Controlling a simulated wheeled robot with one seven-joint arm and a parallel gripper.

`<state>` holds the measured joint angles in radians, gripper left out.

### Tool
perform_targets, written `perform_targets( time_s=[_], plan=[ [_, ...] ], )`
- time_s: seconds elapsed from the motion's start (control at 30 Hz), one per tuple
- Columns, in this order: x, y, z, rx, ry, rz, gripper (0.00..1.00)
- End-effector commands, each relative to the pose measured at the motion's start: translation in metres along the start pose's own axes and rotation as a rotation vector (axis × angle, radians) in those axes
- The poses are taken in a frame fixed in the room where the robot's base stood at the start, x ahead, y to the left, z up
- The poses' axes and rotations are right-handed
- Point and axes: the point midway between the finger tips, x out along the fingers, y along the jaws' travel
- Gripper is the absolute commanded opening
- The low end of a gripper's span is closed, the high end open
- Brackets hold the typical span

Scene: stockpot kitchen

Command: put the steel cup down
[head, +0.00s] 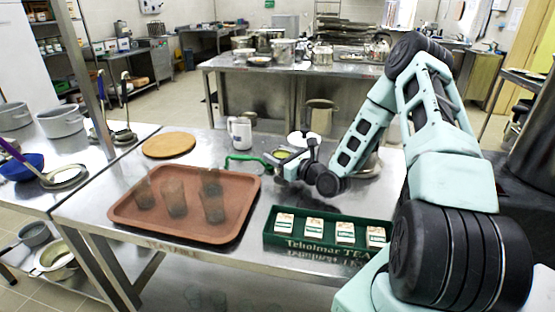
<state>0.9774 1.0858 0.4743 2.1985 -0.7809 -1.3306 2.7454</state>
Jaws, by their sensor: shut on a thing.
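My gripper (290,164) is at the end of my arm, over the back right part of the steel table (190,255). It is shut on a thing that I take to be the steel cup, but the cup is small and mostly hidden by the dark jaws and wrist. I cannot tell whether its base touches the table. A pale round rim (303,137) shows just behind the gripper; I cannot tell whether it belongs to the cup.
A brown tray (130,215) holds several dark glasses (175,198). A green tea box (285,240) stands at the front right. A round wooden board (169,145), a white jug (240,132) and a green-handled thing (240,158) are farther back. Bare table separates tray and tea box.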

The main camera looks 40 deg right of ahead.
Motion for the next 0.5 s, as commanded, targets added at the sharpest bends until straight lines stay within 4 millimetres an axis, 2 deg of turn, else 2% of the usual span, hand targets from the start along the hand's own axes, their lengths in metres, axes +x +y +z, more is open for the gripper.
perform_targets(
  time_s=[0.1, 0.47, 0.5],
  plan=[
    [0.0002, 0.0015, -0.0132, 0.001, 0.000, 0.002, 0.25],
    [0.0000, 0.0011, -0.0177, 0.000, 0.000, 0.000, 0.25],
    [-0.0001, 0.0011, -0.0167, 0.000, 0.000, 0.001, 0.64]
  ],
)
